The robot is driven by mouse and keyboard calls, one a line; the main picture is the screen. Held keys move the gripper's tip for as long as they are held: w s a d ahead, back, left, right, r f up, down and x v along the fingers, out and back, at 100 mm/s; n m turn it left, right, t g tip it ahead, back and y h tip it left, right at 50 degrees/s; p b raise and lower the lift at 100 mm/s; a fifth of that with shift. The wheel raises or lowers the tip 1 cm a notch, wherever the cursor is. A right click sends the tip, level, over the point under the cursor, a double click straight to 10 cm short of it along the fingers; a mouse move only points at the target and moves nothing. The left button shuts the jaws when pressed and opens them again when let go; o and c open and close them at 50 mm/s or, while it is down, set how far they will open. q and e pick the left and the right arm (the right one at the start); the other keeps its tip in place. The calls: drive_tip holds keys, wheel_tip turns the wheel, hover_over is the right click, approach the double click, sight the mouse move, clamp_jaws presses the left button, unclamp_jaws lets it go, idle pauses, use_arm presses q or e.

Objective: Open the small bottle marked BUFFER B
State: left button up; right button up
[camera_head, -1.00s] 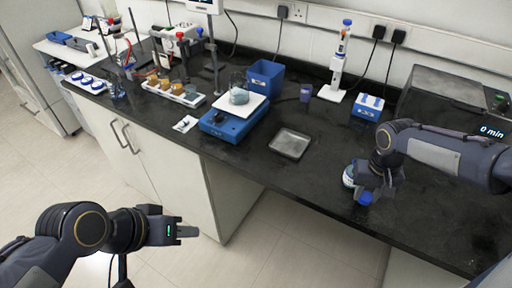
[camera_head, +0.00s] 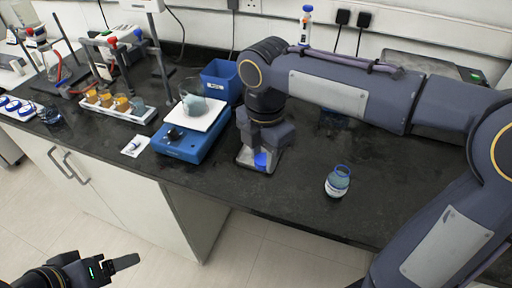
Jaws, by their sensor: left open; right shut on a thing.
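A small bottle (camera_head: 338,181) with bluish contents and a white label stands upright on the black bench. Its label is too small to read. Its neck shows a blue ring and no cap on top. My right gripper (camera_head: 261,154) is shut on a blue cap (camera_head: 261,161) and points down over the metal tray (camera_head: 243,157), left of the bottle and apart from it. The gripper hides much of the tray, and I cannot tell whether the cap touches it. My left gripper (camera_head: 124,263) is open and empty, low in front of the bench.
A blue balance (camera_head: 182,148) with a beaker (camera_head: 195,103) on its pan stands just left of my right gripper. A blue bin (camera_head: 218,78) is behind. A white rack (camera_head: 122,108) of amber jars is farther left. My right arm hides the back right of the bench.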

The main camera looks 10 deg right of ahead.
drive_tip(key=shift+w+n, duration=0.1)
drive_tip(key=shift+n, duration=0.3)
drive_tip(key=w+d+f, duration=0.1)
drive_tip(key=w+f, duration=0.1)
drive_tip(key=w, duration=0.2)
drive_tip(key=w+d+f+p, duration=0.1)
drive_tip(key=w+f, duration=0.2)
drive_tip(key=w, duration=0.1)
drive_tip(key=w+f+p, duration=0.1)
drive_tip(key=w+f, duration=0.2)
drive_tip(key=w, duration=0.1)
drive_tip(key=shift+w+d+f, duration=0.2)
drive_tip(key=shift+d+f, duration=0.05)
drive_tip(key=shift+d, duration=0.15)
drive_tip(key=shift+w+d+f, duration=0.1)
drive_tip(key=shift+w+f, duration=0.2)
drive_tip(key=shift+f, duration=0.15)
drive_tip(key=shift+w+f, duration=0.15)
drive_tip(key=shift+f, duration=1.5)
drive_tip(key=shift+f, duration=0.15)
drive_tip(key=o, duration=1.1)
drive_tip(key=shift+c, duration=0.2)
